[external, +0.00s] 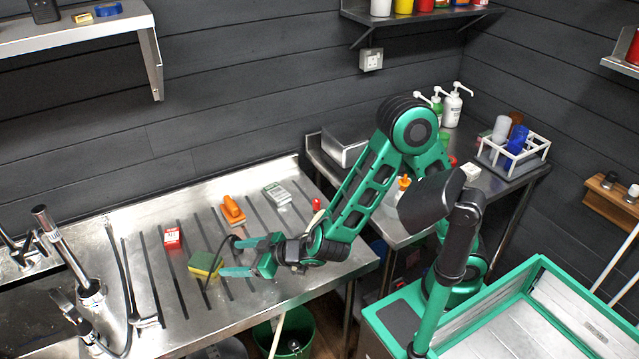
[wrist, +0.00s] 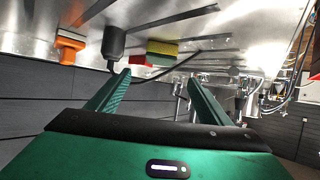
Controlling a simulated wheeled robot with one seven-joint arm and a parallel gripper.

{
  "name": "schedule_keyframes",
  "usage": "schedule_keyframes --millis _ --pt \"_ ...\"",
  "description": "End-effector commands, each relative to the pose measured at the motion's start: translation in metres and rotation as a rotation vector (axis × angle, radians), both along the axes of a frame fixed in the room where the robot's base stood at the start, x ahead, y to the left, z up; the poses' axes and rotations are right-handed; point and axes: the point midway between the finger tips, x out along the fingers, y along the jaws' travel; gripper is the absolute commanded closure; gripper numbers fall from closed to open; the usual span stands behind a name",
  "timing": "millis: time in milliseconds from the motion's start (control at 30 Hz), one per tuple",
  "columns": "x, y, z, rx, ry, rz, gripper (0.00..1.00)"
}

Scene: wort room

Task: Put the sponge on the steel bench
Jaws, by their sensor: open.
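The yellow and green sponge (external: 206,264) lies on the ribbed steel drainboard (external: 110,222) beside the sink. In the wrist view the sponge (wrist: 162,50) shows beyond my fingertips, roughly between them. My gripper (external: 231,257) is open and empty, just right of the sponge, with its fingers pointing left toward it. In the wrist view its two green fingers (wrist: 156,78) stand wide apart. A thin black cord or hose passes near the fingertips and sponge; whether it touches them I cannot tell. A separate steel bench (external: 393,232) stands to the right, partly hidden behind my arm.
A red box (external: 172,238), an orange-handled scraper (external: 232,209) and a grey-green packet (external: 277,195) lie on the drainboard. The faucet (external: 72,252) stands left. The bench carries a steel box (external: 345,146), pump bottles (external: 452,106) and a white bottle rack (external: 513,155).

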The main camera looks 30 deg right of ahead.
Motion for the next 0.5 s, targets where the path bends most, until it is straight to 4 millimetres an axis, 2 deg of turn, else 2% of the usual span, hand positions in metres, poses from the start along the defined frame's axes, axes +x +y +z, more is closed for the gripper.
schedule_keyframes --millis 100,500 --pt "0.007 0.009 -0.016 0.021 -0.004 -0.001 0.27" --pt "0.042 0.041 -0.037 0.042 -0.009 -0.004 0.27"
